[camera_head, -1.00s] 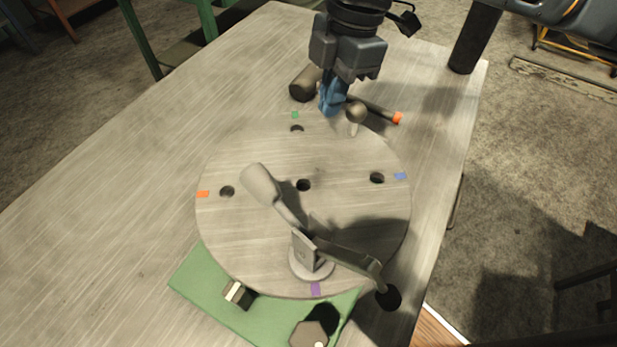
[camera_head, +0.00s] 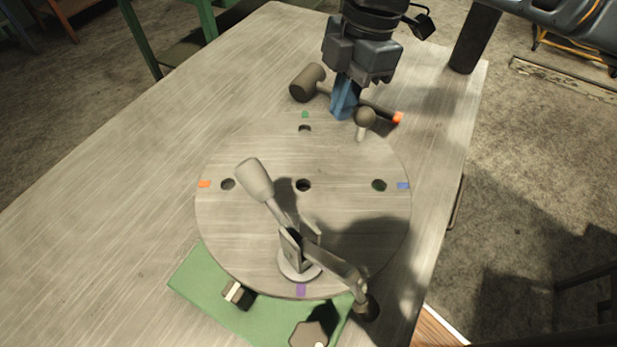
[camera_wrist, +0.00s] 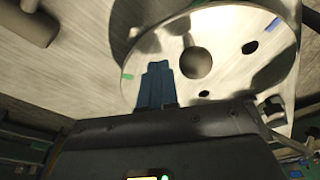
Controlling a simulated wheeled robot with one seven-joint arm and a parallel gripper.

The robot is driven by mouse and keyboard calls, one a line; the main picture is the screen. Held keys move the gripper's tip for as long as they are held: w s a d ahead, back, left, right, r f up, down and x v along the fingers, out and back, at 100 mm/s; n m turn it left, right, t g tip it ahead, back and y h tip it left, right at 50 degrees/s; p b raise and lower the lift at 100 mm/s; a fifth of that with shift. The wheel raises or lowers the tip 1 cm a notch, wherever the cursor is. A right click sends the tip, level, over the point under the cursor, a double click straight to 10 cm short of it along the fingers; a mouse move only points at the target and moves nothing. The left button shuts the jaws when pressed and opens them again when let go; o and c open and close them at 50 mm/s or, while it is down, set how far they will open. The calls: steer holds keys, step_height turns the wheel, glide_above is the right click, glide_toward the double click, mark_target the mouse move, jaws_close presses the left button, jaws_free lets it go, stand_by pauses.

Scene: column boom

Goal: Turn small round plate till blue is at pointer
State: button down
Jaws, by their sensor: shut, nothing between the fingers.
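The round plate (camera_head: 250,215) is a grey disc with holes and coloured rim marks. Its blue mark (camera_head: 403,185) is at the right, green (camera_head: 305,115) at the far side, orange (camera_head: 204,184) at the left and purple (camera_head: 301,290) at the near side. A round-topped knob (camera_head: 364,118) stands near the far rim, right of green. My gripper (camera_head: 343,112) is shut and empty, just left of the knob; I cannot tell if they touch. The wrist view shows the blue fingers (camera_wrist: 157,85) beside the knob (camera_wrist: 196,63). I cannot make out the pointer.
A lever clamp (camera_head: 298,255) stands on the plate's near part, its arm reaching past the rim. A mallet (camera_head: 308,83) lies behind the plate, close to my gripper. The left table is clear.

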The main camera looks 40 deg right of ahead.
mark_target(374, 117)
steer(key=shift+s, duration=0.15)
steer(key=shift+s+d, duration=0.2)
steer(key=shift+s, duration=0.6)
steer(key=shift+s+d, duration=0.1)
steer(key=shift+s, duration=1.5)
steer(key=shift+s+b, duration=0.15)
steer(key=shift+b, duration=0.15)
